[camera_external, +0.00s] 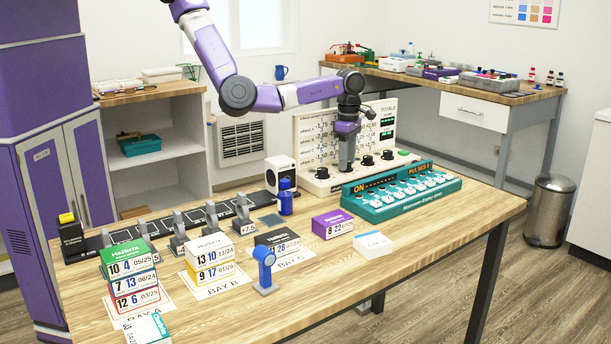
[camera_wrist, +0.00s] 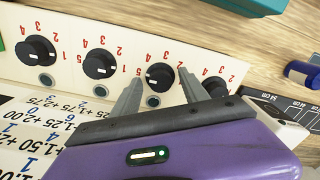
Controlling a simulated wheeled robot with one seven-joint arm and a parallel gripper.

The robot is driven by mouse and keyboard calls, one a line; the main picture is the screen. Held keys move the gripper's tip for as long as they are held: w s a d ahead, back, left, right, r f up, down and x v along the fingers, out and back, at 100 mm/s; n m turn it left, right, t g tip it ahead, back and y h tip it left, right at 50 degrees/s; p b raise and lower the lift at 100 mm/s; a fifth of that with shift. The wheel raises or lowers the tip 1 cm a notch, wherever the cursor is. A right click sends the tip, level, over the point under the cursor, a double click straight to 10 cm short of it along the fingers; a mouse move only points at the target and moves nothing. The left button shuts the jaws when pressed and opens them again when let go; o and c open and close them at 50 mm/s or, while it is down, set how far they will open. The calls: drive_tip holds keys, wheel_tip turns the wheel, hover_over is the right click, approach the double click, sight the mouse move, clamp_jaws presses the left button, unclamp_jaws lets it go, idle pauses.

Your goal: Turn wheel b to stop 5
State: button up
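A cream console (camera_external: 352,182) with a row of black knobs stands at the back of the table. A board of numbers (camera_external: 318,133) rises behind it, its rows labelled as wheels. My gripper (camera_external: 346,166) points down at the second knob from the left, probably wheel b. In the wrist view the row runs the other way, and that knob (camera_wrist: 160,75) sits between my two open fingers (camera_wrist: 160,80). I cannot tell whether they touch it. Red numbers ring each knob. The knob has a small white mark, but I cannot tell which number it points to.
Neighbouring knobs (camera_wrist: 100,63) and (camera_wrist: 213,87) sit close on both sides. A teal panel (camera_external: 403,193) with a lit display stands just in front of the console.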

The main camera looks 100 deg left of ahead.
drive_tip(key=shift+r, duration=0.1)
wheel_tip(320, 180, up, 8)
drive_tip(key=shift+f+b, duration=0.2)
drive_tip(key=shift+b, duration=0.3)
idle(0.4)
